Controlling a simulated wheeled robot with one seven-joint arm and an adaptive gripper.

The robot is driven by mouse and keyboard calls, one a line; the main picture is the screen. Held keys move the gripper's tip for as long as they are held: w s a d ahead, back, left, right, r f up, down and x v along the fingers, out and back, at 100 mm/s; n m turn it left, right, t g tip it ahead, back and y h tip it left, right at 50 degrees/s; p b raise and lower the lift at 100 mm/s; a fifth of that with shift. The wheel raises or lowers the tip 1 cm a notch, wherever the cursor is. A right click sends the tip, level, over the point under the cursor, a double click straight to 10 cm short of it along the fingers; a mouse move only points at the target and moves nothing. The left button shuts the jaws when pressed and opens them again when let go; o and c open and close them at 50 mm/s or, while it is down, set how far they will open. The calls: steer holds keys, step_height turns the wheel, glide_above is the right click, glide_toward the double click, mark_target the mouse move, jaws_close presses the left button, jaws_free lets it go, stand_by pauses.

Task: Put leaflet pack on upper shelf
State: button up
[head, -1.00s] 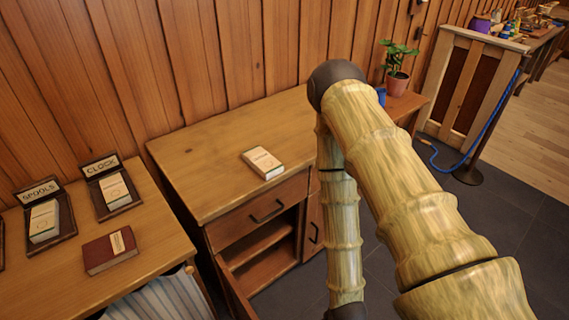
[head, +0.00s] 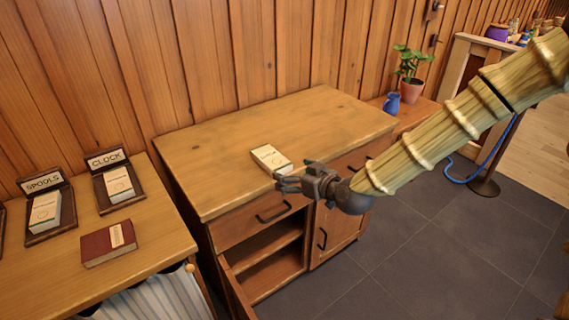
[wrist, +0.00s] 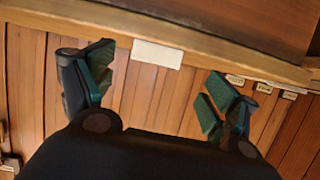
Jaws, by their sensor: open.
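A white leaflet pack (head: 270,159) lies on the wooden cabinet top, close to its front edge. My gripper (head: 283,184) is open and empty at the front of the cabinet, with its fingertips by the pack's near end. In the wrist view the pack (wrist: 157,54) shows ahead, between the spread green-padded fingers (wrist: 155,78) but beyond their tips. That view is upside down. Below the drawer (head: 262,220) the cabinet has an open compartment with an upper shelf (head: 274,241) and a lower space. I see nothing on the visible part of the shelf.
The cabinet door (head: 236,290) stands open at the compartment's left. A table (head: 150,235) at left holds a dark red book (head: 108,243) and stands labelled SPOOLS (head: 44,181) and CLOCK (head: 105,158) with white packs. A plant (head: 411,75) and blue jug (head: 392,104) stand behind right.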

mark_target(271, 157)
steer(key=shift+t, duration=0.4)
steer(key=w, duration=0.1)
steer(key=w+a, duration=0.1)
steer(key=w, duration=0.1)
steer(key=w+a+r, duration=0.1)
steer(key=w, duration=0.1)
steer(key=shift+w+a+r, duration=0.1)
steer(key=shift+w+a, duration=0.1)
steer(key=shift+w, duration=0.05)
steer(key=shift+w+a+f, duration=0.35)
steer(key=shift+w+a, duration=0.1)
steer(key=shift+w, duration=0.05)
steer(key=shift+f+p+x, duration=0.2)
steer(key=shift+p+x, duration=0.3)
steer(key=shift+x, duration=1.45)
steer(key=shift+s+a, duration=0.1)
steer(key=shift+c, duration=0.3)
steer(key=c, duration=1.1)
steer(key=shift+c, duration=0.4)
